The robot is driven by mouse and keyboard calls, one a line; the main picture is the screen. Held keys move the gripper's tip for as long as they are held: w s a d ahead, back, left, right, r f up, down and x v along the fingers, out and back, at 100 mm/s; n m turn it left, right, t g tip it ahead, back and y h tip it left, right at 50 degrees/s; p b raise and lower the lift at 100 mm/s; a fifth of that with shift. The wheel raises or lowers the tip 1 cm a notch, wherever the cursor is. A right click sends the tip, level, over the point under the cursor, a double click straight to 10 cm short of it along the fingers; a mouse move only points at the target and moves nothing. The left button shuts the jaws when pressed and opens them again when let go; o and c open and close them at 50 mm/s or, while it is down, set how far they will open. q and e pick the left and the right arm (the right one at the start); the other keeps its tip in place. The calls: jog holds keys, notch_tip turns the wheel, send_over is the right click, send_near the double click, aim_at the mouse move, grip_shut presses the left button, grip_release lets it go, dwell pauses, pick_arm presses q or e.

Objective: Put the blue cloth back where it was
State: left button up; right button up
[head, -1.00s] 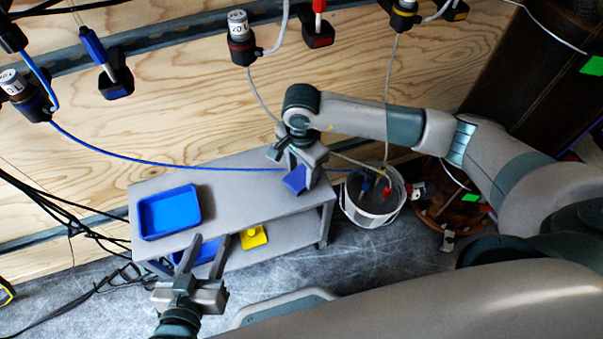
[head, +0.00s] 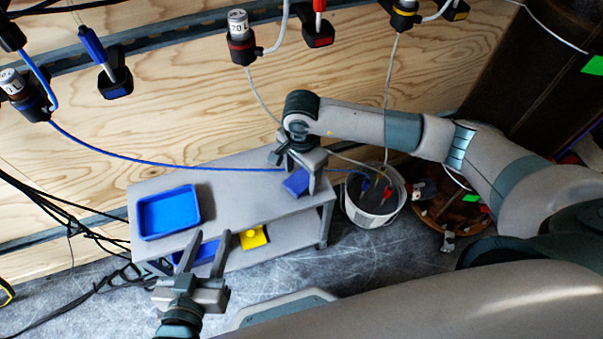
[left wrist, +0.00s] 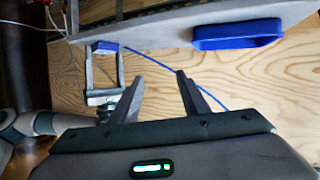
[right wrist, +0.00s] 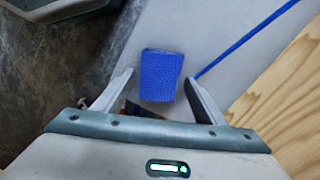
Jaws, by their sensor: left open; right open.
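The blue cloth (head: 297,184) is at the right end of the grey table's top (head: 235,192). In the right wrist view the cloth (right wrist: 162,75) is a small folded blue block between the spread fingers, with gaps on both sides. My right gripper (head: 300,168) is open just above and around it. The cloth also shows at the table's end in the left wrist view (left wrist: 105,47). My left gripper (head: 207,254) is open and empty in front of the table.
A blue tray (head: 168,237) stands on the left of the tabletop. A yellow item (head: 253,238) lies on the lower shelf. A white bucket (head: 373,220) stands right of the table. A blue hose (head: 120,158) runs behind, along the wooden wall.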

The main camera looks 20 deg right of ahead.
aim_at(301, 179)
pick_arm(q)
jog(key=f+g, duration=0.1)
jog(key=s+a+f+g+p, duration=0.1)
jog(key=s+f+y, duration=0.1)
jog(key=f, duration=0.1)
jog(key=shift+s+a+g, duration=0.25)
jog(key=shift+a+g, duration=0.1)
jog(key=shift+g, duration=0.05)
pick_arm(e)
notch_tip(301, 179, up, 12)
dwell(0.3)
